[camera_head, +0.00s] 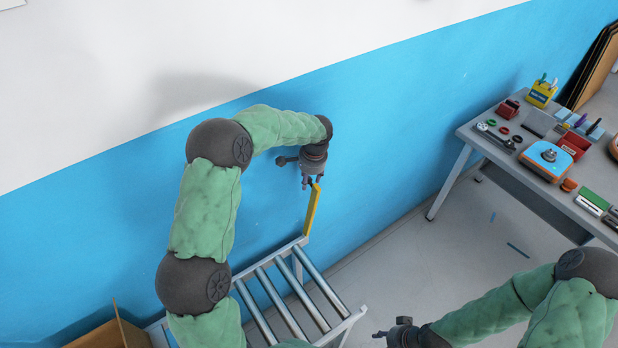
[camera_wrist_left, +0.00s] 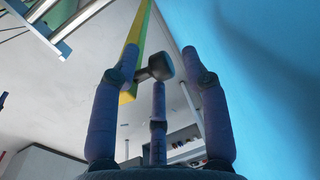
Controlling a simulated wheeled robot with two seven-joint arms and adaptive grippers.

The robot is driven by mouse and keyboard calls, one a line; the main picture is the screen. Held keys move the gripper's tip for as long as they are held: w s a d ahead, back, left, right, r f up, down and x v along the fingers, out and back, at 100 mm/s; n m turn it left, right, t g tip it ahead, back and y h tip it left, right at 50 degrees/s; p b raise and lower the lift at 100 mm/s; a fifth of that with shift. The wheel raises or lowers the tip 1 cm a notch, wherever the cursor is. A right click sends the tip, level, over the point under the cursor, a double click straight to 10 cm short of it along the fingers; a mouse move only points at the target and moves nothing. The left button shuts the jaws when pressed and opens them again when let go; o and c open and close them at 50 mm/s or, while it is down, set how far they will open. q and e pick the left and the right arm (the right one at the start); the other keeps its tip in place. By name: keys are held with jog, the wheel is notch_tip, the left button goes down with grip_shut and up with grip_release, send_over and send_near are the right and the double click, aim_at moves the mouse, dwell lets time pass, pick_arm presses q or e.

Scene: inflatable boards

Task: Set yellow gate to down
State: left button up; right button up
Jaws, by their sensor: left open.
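The yellow gate (camera_head: 312,210) is a narrow bar that stands nearly upright, leaning slightly right, at the far corner of the roller conveyor (camera_head: 342,329). My left gripper (camera_head: 312,184) is at the gate's top end, fingers pointing down. In the left wrist view the gate (camera_wrist_left: 133,40) runs up behind the left finger, and the spread fingers of my left gripper (camera_wrist_left: 160,65) are open with nothing clearly held. I cannot tell whether a finger touches the gate. My right gripper (camera_head: 380,334) is low in the head view, right of the conveyor, away from the gate.
A blue and white wall (camera_head: 400,110) stands close behind the gate and left arm. A grey table (camera_head: 478,143) with boxes and tools is at the right. A cardboard box (camera_head: 108,335) is at the lower left. The floor (camera_head: 440,255) between conveyor and table is mostly clear.

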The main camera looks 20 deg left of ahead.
pick_arm(q)
jog(key=shift+f, duration=0.15)
grip_shut()
